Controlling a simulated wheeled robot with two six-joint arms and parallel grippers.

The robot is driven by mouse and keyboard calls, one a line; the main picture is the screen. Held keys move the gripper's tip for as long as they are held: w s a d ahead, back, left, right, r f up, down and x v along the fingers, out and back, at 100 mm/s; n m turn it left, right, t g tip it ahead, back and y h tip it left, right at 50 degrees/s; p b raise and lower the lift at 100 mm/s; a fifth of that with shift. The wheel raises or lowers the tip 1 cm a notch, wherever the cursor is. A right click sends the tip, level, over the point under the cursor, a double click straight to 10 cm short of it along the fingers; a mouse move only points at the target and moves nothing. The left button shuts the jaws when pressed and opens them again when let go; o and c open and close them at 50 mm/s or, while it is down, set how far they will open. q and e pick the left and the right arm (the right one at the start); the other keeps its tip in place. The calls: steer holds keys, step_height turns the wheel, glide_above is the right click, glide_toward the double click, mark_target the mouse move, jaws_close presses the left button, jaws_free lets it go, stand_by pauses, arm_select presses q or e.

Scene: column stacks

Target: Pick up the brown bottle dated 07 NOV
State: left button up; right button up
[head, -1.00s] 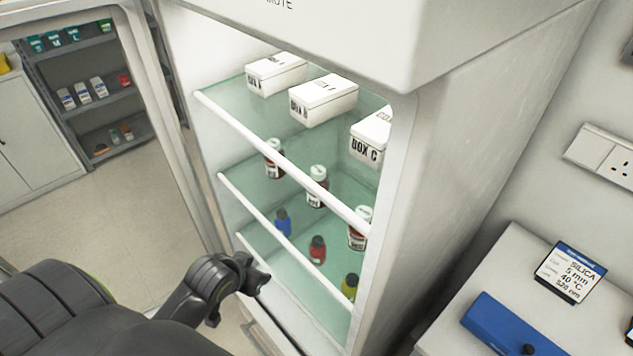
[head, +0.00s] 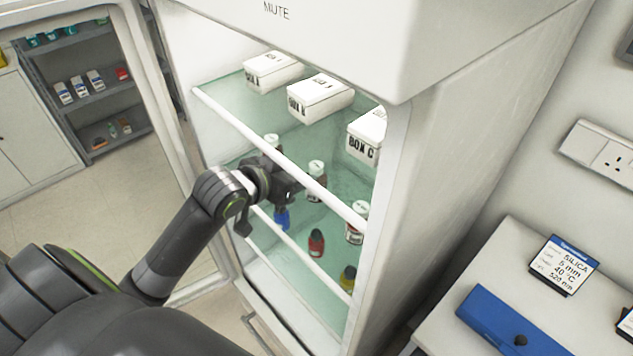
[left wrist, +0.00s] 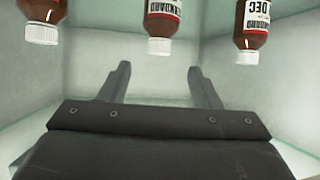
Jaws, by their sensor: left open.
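Three brown bottles with white caps and labels stand on the fridge's middle shelf. In the head view these are the left bottle (head: 272,141), partly hidden behind my arm, the middle bottle (head: 316,182) and the right bottle (head: 357,224). In the left wrist view they appear cap-down: a left one (left wrist: 43,18), a middle one (left wrist: 162,22) and a right one (left wrist: 253,30), whose label shows "DEC". No "07 NOV" is readable. My left gripper (head: 296,188) is open and empty at the shelf front; its fingers (left wrist: 160,82) are apart from the bottles. My right gripper is out of view.
White boxes, one marked BOX C (head: 364,150), stand on the shelf above. Blue (head: 282,218), red (head: 316,244) and yellow (head: 348,276) bottles stand below. White shelf front rails (head: 285,155) and the fridge's side wall (head: 395,200) bound the space.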

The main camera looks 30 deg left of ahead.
arm_select(q)
steer(key=p+x, duration=0.1)
steer(key=x, duration=0.6)
steer(key=shift+p+x, duration=0.85)
steer(key=shift+x, duration=1.35)
steer(key=shift+s+d+f, duration=0.1)
steer(key=shift+s+f, duration=0.05)
steer(key=c, duration=1.1)
steer(key=shift+c, duration=0.6)
